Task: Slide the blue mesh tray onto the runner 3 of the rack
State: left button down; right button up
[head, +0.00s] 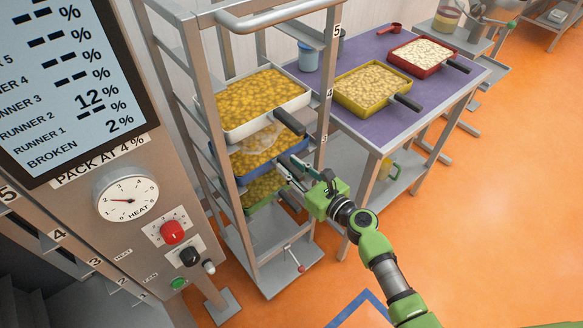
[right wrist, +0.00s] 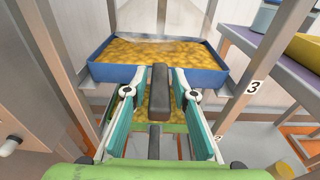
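The blue mesh tray (head: 214,154), filled with yellow pieces, sits level in the rack (head: 236,225) between a white tray above and a green tray below. In the right wrist view the blue tray (right wrist: 112,73) is at about the height of the label 3 (right wrist: 253,88). Its dark handle (right wrist: 158,90) points out toward me. My right gripper (head: 287,168) is at the tray's front. In the right wrist view its fingers (right wrist: 159,80) stand on either side of the handle, with gaps between. How far the tray's back reaches is hidden. My left gripper is not in view.
The white tray (head: 262,122) and the green tray (head: 262,190) are close above and below. A purple table (head: 405,118) with yellow (head: 372,86) and red (head: 423,52) trays stands right of the rack. A heater panel (head: 120,215) stands left. Orange floor is free at right.

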jog(key=shift+o, duration=0.3)
jog(key=shift+s+f, duration=0.1)
jog(key=shift+f, duration=0.1)
jog(key=shift+s+d, duration=0.1)
jog(key=shift+d, duration=0.05)
jog(key=v, duration=1.1)
jog(key=shift+s+r, duration=0.25)
jog(key=shift+r, duration=0.1)
jog(key=shift+d, duration=0.1)
jog(key=f+b+v, duration=0.1)
jog(key=b+v, duration=0.1)
jog(key=v, duration=0.7)
